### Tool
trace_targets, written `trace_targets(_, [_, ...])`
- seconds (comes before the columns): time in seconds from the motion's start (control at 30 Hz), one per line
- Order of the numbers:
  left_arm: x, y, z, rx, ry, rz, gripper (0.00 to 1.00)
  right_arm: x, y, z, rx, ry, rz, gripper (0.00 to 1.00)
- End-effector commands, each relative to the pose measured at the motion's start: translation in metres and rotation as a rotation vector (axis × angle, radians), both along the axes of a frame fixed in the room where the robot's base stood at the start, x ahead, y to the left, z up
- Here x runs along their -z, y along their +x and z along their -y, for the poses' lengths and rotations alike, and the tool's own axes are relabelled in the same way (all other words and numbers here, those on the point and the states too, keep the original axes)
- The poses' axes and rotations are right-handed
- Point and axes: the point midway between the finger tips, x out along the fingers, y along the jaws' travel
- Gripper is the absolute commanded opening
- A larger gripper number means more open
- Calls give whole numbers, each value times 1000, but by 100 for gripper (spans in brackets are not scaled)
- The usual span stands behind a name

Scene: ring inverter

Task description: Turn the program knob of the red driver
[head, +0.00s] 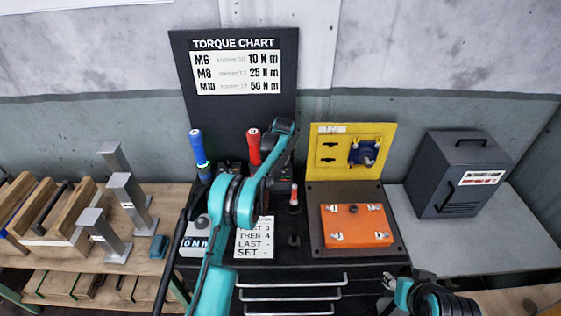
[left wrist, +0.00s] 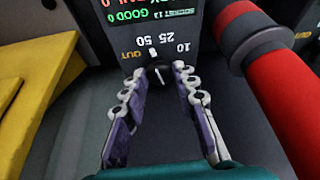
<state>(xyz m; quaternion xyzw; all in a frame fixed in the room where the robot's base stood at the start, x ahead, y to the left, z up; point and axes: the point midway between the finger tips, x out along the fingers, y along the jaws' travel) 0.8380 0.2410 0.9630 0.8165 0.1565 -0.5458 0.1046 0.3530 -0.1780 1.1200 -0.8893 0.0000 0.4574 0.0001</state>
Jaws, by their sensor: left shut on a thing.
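The red driver (head: 254,147) stands upright on the dark bench in front of the torque chart; its red handle (left wrist: 288,95) fills the right of the left wrist view. Its panel (left wrist: 185,60) shows upside down there, with a lit display and dial marks 10, 25, 50 and OUT. The small dark program knob (left wrist: 159,76) sits below these marks, mostly hidden between my fingertips. My left gripper (left wrist: 158,90) is shut on the knob. In the head view my left arm hides the knob and gripper. My right gripper (head: 392,284) is low at right, partly cut off, its fingers unclear.
A blue driver (head: 199,152) stands left of the red one. A yellow panel (head: 338,138) and an orange box (head: 356,225) are to the right. A dark cabinet (head: 455,170) stands farther right. Grey metal posts (head: 127,192) stand on the left table.

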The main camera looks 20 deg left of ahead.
Motion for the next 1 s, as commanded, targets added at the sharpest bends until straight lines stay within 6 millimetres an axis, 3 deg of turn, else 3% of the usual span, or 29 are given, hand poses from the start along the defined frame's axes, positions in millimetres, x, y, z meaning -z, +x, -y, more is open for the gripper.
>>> trace_targets(0.6, [0,-1,-5,451,-1,0,0,8,0,0,0,0,0,40])
trace_targets(1.0, [0,-1,-5,573,0,0,0,9,0,0,0,0,0,40])
